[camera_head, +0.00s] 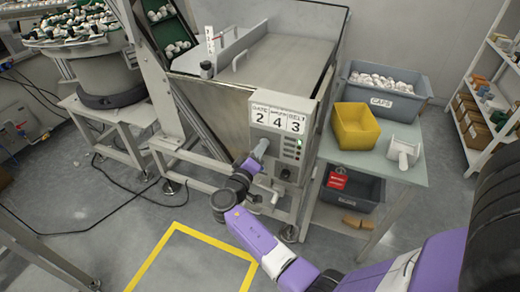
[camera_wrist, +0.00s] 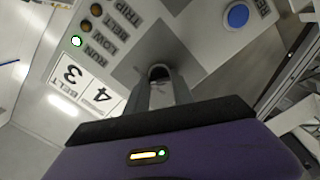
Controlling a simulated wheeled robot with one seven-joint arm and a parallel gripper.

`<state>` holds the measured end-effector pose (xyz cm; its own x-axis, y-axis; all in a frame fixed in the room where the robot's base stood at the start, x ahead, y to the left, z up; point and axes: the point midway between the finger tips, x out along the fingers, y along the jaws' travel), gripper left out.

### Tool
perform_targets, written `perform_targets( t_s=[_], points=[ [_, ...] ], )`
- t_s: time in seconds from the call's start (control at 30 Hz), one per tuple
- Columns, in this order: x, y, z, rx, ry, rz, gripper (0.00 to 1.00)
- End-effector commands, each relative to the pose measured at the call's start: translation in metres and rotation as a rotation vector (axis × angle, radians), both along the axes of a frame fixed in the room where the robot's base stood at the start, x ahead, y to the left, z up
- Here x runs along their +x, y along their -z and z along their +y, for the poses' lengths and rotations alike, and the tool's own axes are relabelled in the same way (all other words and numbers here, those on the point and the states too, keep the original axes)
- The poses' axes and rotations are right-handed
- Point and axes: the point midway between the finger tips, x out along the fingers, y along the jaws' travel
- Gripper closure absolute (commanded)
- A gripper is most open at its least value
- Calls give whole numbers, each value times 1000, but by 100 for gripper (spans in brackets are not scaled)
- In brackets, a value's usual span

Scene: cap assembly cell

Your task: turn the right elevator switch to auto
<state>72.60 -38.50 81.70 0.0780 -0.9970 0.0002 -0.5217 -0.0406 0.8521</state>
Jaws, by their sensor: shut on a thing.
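The control panel (camera_head: 272,147) is a grey box on the front of the elevator hopper, topped by number cards reading 2, 4 and 3. My gripper (camera_head: 261,151) reaches its face from the front left. In the wrist view my gripper (camera_wrist: 161,78) is shut on a small dark switch knob (camera_wrist: 159,72) on the panel. The fingers cover most of the knob, so its pointer and setting cannot be read. In the head view the arm and gripper hide the switch.
A green lamp (camera_wrist: 76,42) by RUN is lit; the LOW and TRIP lamps look unlit. A blue button (camera_wrist: 237,15) is on the panel. A side table (camera_head: 378,160) at right holds a yellow bin (camera_head: 356,127) and a grey caps bin (camera_head: 408,104). Yellow floor lines (camera_head: 200,236) lie in front.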

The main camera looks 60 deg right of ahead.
Motion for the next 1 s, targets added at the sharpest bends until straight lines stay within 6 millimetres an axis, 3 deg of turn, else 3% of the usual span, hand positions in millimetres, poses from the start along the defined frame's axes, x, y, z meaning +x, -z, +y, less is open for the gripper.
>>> perform_targets(
  t_s=[0.5,1.0],
  points=[
    [1,2,1,-31,-1,405,100],
    [1,3,1,-42,-2,549,100]
  ],
)
